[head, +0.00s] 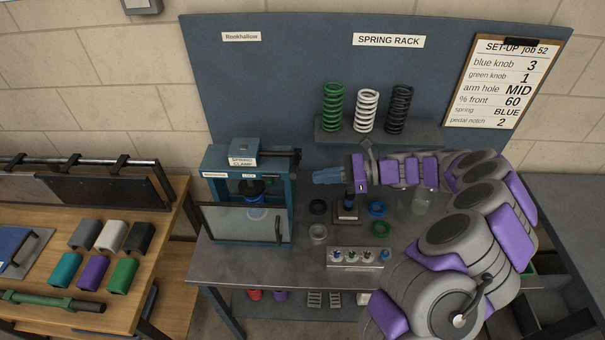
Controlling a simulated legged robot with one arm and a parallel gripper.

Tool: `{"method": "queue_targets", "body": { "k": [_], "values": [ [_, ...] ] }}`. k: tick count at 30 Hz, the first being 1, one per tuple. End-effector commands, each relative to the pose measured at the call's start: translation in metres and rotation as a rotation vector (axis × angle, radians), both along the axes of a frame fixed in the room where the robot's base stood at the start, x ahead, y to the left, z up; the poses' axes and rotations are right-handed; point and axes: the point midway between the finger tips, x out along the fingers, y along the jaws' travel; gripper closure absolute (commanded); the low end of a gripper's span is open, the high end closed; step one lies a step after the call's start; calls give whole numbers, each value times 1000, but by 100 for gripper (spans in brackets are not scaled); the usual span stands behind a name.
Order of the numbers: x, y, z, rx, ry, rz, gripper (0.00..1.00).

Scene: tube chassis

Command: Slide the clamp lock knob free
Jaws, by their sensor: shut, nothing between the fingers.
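The spring clamp (213,163) is a teal frame at the left of the workbench, with a "SPRING CLAMP" sign on top and a small label reading "LOCK" on its front. A dark knob-like part (296,158) sticks out at its upper right; I cannot tell whether it is the lock knob. Inside, a black part (252,187) sits above something blue (257,212), partly behind a clear framed guard (225,222). My gripper (315,178) is shut and empty, pointing left, a short gap right of the clamp.
Green, white and black springs stand on a rack shelf (340,134) behind my arm. Rings, a small block stand (346,213) and a tray of small parts (345,258) lie below my gripper. A job board (505,80) is at upper right. A wooden table (110,305) stands left.

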Motion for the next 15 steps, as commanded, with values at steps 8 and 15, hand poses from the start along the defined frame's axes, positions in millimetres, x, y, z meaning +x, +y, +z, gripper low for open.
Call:
{"method": "queue_targets", "body": {
  "k": [8, 15],
  "values": [
    [0, -33, 7, -8, 0, -2, 100],
    [-2, -46, 8, 1, 2, 4, 100]
  ]
}}
